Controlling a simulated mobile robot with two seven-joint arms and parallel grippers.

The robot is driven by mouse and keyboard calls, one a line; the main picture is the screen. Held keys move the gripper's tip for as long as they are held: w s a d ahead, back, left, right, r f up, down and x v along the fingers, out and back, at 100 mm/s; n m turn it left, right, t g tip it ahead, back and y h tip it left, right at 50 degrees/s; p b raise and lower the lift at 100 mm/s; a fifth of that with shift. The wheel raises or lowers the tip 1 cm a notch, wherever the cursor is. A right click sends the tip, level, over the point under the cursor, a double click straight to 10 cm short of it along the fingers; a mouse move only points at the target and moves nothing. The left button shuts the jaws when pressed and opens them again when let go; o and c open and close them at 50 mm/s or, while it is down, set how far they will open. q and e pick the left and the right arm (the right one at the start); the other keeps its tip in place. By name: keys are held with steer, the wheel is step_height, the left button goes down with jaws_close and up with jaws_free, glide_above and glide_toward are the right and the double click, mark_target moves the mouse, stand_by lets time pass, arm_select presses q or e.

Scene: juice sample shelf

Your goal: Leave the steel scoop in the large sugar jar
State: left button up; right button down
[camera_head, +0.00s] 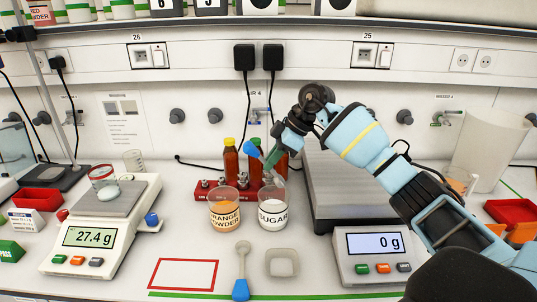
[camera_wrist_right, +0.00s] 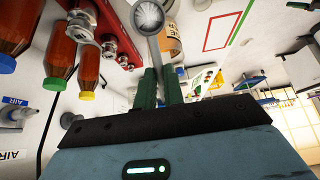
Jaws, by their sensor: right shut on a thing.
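My right gripper (camera_head: 272,162) is shut on the steel scoop, just above the large sugar jar (camera_head: 273,215). In the right wrist view the scoop's round steel bowl (camera_wrist_right: 148,17) extends beyond the green fingers (camera_wrist_right: 161,88). In the head view the bowl end is at or just above the jar's mouth; I cannot tell whether it is inside. The jar stands upright with white contents. My left gripper is not in view.
An orange powder jar (camera_head: 224,213) stands close left of the sugar jar. Red bottles (camera_head: 230,165) in a red rack stand behind. A blue-handled scoop (camera_head: 241,272) and a small dish (camera_head: 282,263) lie in front. Scales flank them, reading 27.4 g (camera_head: 88,237) and 0 g (camera_head: 374,243).

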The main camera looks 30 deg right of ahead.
mark_target(276, 177)
steer(key=shift+s+d+f+y+b, duration=0.15)
steer(key=shift+f+b, duration=0.25)
steer(key=shift+f, duration=0.4)
steer(key=shift+d+f+y+b, duration=0.1)
steer(key=shift+f+y+b, duration=0.25)
steer(key=shift+f, duration=0.4)
steer(key=shift+s+d+f+t+b, duration=0.1)
steer(key=shift+f+t+b, duration=0.1)
steer(key=shift+f+b, duration=0.3)
steer(key=shift+s+d+f+t+b, duration=0.1)
steer(key=shift+f+t+b, duration=0.1)
steer(key=shift+f+b, duration=0.25)
steer(key=shift+f, duration=0.95)
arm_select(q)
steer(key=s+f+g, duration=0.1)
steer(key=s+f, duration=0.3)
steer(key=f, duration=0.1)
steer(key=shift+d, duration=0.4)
arm_select(e)
steer(key=shift+f, duration=1.45)
steer(key=c, duration=1.4)
jaws_free()
steer(key=shift+c, duration=0.2)
